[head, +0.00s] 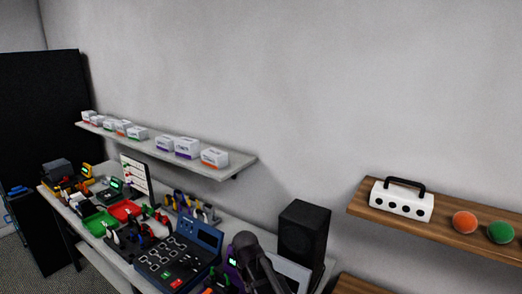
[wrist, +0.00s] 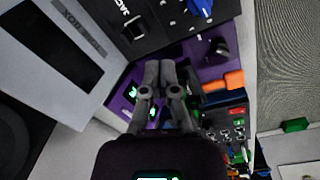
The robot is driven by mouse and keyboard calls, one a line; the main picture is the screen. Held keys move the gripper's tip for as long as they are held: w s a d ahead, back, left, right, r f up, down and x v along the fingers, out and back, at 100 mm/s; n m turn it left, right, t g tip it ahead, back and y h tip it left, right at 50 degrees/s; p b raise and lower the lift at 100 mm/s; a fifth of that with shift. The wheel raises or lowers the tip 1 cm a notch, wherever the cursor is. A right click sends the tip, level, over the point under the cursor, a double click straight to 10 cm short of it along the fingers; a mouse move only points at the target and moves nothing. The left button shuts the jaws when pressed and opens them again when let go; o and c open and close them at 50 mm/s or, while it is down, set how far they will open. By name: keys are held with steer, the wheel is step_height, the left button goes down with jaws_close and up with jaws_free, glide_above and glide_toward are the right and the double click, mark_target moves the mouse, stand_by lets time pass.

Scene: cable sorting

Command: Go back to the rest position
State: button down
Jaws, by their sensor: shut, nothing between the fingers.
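My gripper (wrist: 159,68) shows in the wrist view with its two grey fingers together and nothing between them. It is over a purple unit (wrist: 122,100) with lit green parts; I cannot tell how far above it. In the head view, part of my dark arm (head: 250,258) is at the bottom centre, over the right end of the workbench. The fingertips cannot be made out there.
A black speaker (head: 302,232) stands close right of my arm. A dark-blue panel device (head: 172,262) and red and green trays (head: 100,223) lie leftward. A grey shelf (head: 235,165) with white boxes and a wooden shelf (head: 450,237) are above. An orange connector (wrist: 222,82) lies near my fingers.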

steer(key=s+d+m, duration=0.2)
steer(key=s+d, duration=0.1)
steer(key=d, duration=0.4)
steer(key=s+d+m, duration=0.2)
steer(key=d, duration=0.5)
steer(key=s+d+m, duration=0.2)
steer(key=s+d, duration=0.1)
steer(key=d, duration=0.4)
steer(key=shift+s+f+b, duration=0.3)
steer(key=shift+f, duration=0.05)
steer(key=shift+a, duration=0.1)
stand_by(0.4)
